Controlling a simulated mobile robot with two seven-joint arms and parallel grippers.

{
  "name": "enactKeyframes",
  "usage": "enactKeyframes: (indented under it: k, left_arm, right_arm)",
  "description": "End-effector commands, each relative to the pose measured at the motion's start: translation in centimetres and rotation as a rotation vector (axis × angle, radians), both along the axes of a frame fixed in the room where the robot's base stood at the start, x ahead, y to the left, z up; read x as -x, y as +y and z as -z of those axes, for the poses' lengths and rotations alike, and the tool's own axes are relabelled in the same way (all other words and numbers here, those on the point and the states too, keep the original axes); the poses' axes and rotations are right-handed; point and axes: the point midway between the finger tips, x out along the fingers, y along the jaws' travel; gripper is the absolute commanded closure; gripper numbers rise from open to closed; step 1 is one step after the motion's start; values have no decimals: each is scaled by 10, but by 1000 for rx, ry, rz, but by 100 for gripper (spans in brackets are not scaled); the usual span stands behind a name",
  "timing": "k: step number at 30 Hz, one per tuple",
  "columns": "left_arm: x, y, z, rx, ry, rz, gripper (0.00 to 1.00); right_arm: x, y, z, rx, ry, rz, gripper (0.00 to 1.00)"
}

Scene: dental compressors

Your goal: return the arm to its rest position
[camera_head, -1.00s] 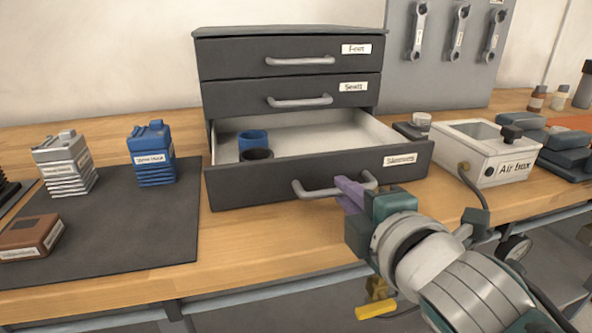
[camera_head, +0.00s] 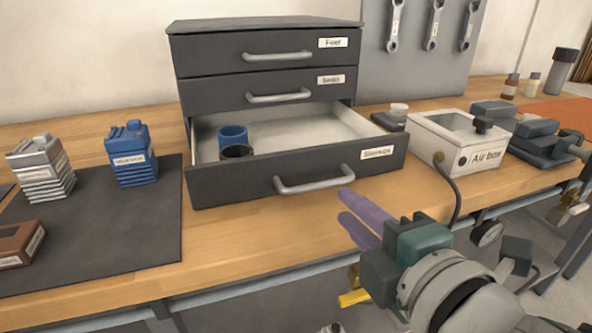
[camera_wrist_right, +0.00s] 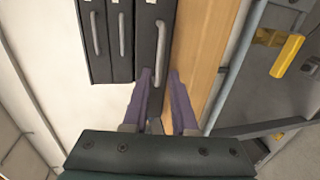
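My right gripper (camera_head: 347,206) has two purple fingers, spread apart with nothing between them. It is in front of the open bottom drawer (camera_head: 235,184), to the right of and apart from the drawer's handle (camera_head: 314,182). In the right wrist view the open fingers (camera_wrist_right: 160,76) point at the drawer front, with the handle (camera_wrist_right: 161,50) beyond the tips. My left gripper is in neither view.
The drawer holds a blue cup (camera_head: 233,137) and a black cup (camera_head: 237,151). Right of the cabinet stands a white air box (camera_head: 430,145) with a hose. A dark mat (camera_head: 110,225) at left carries several parts. A yellow handle (camera_head: 354,297) shows below the bench edge.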

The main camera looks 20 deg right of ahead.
Motion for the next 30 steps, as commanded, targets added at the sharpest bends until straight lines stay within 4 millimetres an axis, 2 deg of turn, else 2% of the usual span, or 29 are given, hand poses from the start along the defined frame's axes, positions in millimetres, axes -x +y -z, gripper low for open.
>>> enactKeyframes:
  k: [3, 6, 16, 18, 20, 23, 27, 30]
  left_arm:
    - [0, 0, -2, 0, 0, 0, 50]
    - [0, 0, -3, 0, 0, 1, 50]
    - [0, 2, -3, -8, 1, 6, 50]
    - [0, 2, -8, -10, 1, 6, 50]
    - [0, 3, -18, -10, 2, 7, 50]
    - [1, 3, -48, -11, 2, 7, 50]
    - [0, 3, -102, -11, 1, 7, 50]
    - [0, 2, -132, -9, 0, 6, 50]
  right_arm:
    - [14, 0, -3, 0, 1, 1, 74]
    - [20, -1, -4, 0, 0, 0, 74]
    - [21, -1, -5, -2, 0, 1, 74]
    - [22, -4, -9, -21, 12, 17, 74]
    - [25, -10, -17, -69, 43, 53, 74]
    - [37, -28, -39, -234, 147, 177, 74]
    - [76, -47, -72, -579, 374, 436, 74]
    - [113, -46, -89, -789, 538, 613, 74]
